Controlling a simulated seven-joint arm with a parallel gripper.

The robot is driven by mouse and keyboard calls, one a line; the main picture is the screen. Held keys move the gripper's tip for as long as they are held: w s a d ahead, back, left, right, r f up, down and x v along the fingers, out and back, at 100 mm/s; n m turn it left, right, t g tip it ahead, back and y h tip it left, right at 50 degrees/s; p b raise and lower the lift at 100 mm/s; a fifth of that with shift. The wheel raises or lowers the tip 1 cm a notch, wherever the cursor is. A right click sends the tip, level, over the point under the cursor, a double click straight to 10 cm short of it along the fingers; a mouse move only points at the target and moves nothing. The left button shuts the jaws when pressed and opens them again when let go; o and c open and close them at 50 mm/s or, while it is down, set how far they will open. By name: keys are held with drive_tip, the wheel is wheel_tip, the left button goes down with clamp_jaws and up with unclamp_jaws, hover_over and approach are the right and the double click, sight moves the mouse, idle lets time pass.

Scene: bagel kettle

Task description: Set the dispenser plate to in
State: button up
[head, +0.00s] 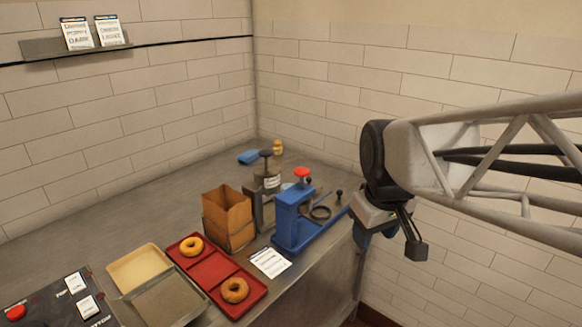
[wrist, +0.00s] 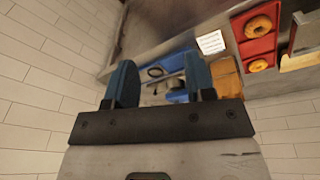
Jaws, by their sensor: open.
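A blue stand (head: 293,222) with a red knob (head: 302,172) on top is at the counter's right edge, and looks like the dispenser. A dark ring (head: 320,212) and thin rods with black knobs (head: 339,192) extend on its right side. I cannot tell which part is the plate or whether it is in or out. In the wrist view the blue stand (wrist: 180,52) and ring (wrist: 155,72) show beyond the fingers. My gripper (wrist: 160,82) is open and empty, with blue-grey fingers apart. In the head view it hangs right of the stand, not touching it.
A paper bag (head: 228,220) and a grey dispenser-like device (head: 266,182) stand left of the blue stand. A red tray (head: 222,268) holds two bagels. A white card (head: 270,263) lies in front. A control panel (head: 55,305) is at lower left. Tiled walls border the counter.

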drive_tip(key=w+r+n, duration=0.2)
drive_tip(key=w+n, duration=0.4)
drive_tip(key=w, duration=1)
drive_tip(key=n+g, duration=0.2)
drive_tip(key=n, duration=1.5)
hover_over(309, 178)
drive_tip(key=f, duration=1)
drive_tip(key=s+f, duration=0.1)
drive_tip(key=f, duration=0.5)
drive_tip(key=shift+w+f, duration=0.4)
drive_tip(key=shift+w, duration=0.15)
drive_tip(key=shift+f, duration=0.15)
drive_tip(key=shift+f, duration=3.75)
drive_tip(key=shift+c, duration=0.2)
